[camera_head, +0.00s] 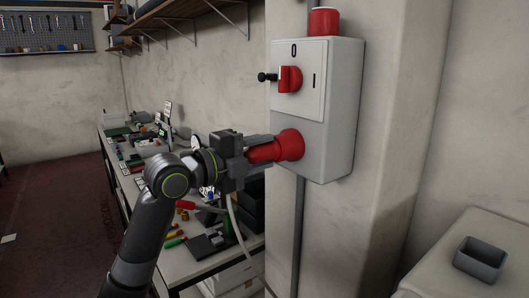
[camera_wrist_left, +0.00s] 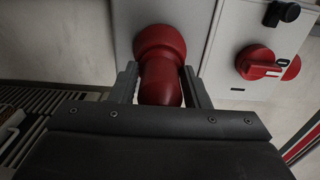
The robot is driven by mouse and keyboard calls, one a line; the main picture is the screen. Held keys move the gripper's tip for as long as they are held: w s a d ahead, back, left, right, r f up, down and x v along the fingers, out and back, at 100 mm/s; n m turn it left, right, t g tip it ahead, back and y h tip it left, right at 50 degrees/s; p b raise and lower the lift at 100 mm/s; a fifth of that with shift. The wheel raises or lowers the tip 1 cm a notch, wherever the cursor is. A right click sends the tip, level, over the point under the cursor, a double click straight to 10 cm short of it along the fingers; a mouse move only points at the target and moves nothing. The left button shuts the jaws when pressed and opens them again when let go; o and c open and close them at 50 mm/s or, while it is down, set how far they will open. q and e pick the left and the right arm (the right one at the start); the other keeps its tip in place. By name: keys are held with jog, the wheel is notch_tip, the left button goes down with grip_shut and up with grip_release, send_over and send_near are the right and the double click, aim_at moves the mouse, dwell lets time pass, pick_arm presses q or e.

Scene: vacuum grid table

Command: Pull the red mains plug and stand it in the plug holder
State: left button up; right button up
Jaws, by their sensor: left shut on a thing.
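The red mains plug (camera_head: 264,153) sits at the red socket (camera_head: 290,145) low on the grey switch box (camera_head: 343,110). My left gripper (camera_head: 262,147) is shut on the plug, its two fingers along the plug's sides. In the left wrist view the plug (camera_wrist_left: 160,85) lies between the fingers of the left gripper (camera_wrist_left: 161,88) and meets the round red socket (camera_wrist_left: 160,40). How deep the plug sits is hidden. An open grey box (camera_head: 481,257), apparently the plug holder, stands on a pale ledge at the lower right. My right gripper is not in view.
A red rotary switch (camera_head: 289,79) with a black knob beside it is above the socket. A red lamp (camera_head: 323,21) tops the box. A cluttered workbench (camera_head: 190,235) runs along the left wall, under shelves. The pale ledge (camera_head: 440,248) around the grey box is clear.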

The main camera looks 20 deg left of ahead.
pick_arm(q)
jog(key=shift+s+a, duration=0.1)
jog(key=shift+v, duration=2.85)
